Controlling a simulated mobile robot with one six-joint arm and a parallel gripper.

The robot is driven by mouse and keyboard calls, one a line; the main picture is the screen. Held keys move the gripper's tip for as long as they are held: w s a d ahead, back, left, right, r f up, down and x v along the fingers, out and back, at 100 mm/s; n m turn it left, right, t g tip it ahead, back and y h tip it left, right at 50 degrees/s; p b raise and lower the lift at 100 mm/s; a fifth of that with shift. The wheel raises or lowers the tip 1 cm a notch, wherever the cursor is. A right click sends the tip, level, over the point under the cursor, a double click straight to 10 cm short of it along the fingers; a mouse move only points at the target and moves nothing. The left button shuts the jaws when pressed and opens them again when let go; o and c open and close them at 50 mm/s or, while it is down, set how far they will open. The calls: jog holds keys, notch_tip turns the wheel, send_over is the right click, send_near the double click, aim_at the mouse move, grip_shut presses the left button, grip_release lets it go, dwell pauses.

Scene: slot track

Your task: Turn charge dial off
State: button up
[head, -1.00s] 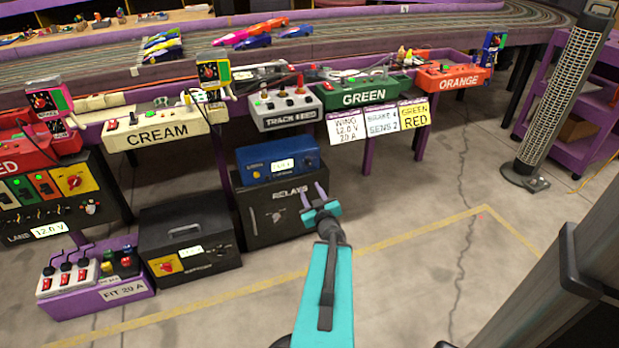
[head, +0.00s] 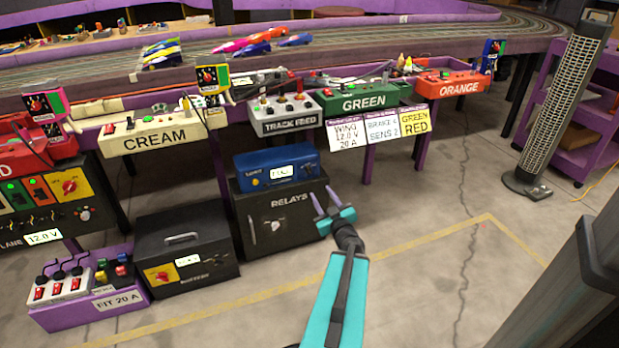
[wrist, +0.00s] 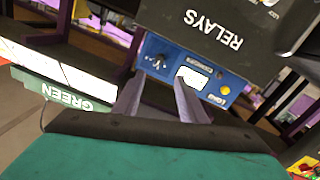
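No dial with a readable "charge" label shows. A blue unit (head: 277,168) with a lit display stands on the black RELAYS box (head: 285,212). It has a yellow knob on its left and a small dark dial on its right. In the wrist view, which is upside down, the blue unit (wrist: 190,75) shows the dark dial (wrist: 157,62) beside the display. My gripper (head: 323,196) is open and empty at the right edge of the RELAYS box, apart from the blue unit. In the wrist view my gripper's fingers (wrist: 156,84) point towards the blue unit's dial end.
Another black box (head: 188,250) with a yellow-red switch (head: 161,276) stands left on the floor. A purple FIT 20 A box (head: 95,300) and a lane panel (head: 50,205) are further left. Hanging signs (head: 383,128) are above right.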

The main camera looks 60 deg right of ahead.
aim_at(309, 172)
jog(key=shift+w+d+f, duration=0.1)
jog(key=shift+w+f, duration=0.05)
jog(key=shift+b+x, duration=4.05)
jog(key=shift+x, duration=2.55)
